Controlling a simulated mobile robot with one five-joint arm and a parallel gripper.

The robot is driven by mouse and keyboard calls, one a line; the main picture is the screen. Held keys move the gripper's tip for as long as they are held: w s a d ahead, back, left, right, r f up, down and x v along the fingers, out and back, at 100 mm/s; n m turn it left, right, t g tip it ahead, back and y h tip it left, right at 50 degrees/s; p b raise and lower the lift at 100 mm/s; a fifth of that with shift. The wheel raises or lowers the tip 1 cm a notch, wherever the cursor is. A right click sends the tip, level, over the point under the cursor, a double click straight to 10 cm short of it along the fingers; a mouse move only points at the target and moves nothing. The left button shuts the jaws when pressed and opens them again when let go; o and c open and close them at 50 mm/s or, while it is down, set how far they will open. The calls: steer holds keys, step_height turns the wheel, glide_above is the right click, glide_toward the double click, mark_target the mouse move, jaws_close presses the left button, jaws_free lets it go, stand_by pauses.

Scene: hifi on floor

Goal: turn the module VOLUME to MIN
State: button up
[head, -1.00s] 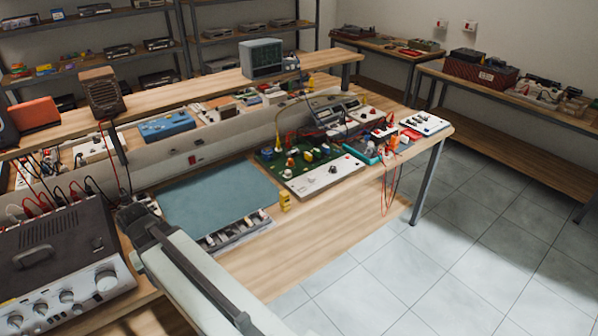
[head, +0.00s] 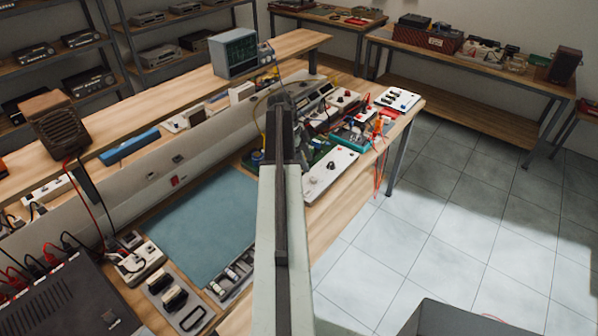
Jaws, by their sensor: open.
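A green circuit board module with a white front panel (head: 328,174) lies on the workbench, right of my arm. A dark knob (head: 331,166) stands on the panel; its pointer and any VOLUME or MIN marking are too small to read. My gripper (head: 281,103) is at the far end of my arm, in front of the bench's back strip in the picture. It is open and I see nothing held in it. My arm hides the left part of the green board. I cannot tell how high the gripper is above the board.
A blue-green mat (head: 195,225) lies left of my arm. Small instruments, red leads and a white module (head: 398,99) crowd the bench's right end. A raised shelf with a grey monitor (head: 235,53) runs behind.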

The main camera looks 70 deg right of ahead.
mark_target(313, 178)
steer(key=b+x, duration=0.7)
steer(key=shift+w+f, duration=0.2)
steer(key=shift+f, duration=0.3)
steer(key=shift+r, duration=0.1)
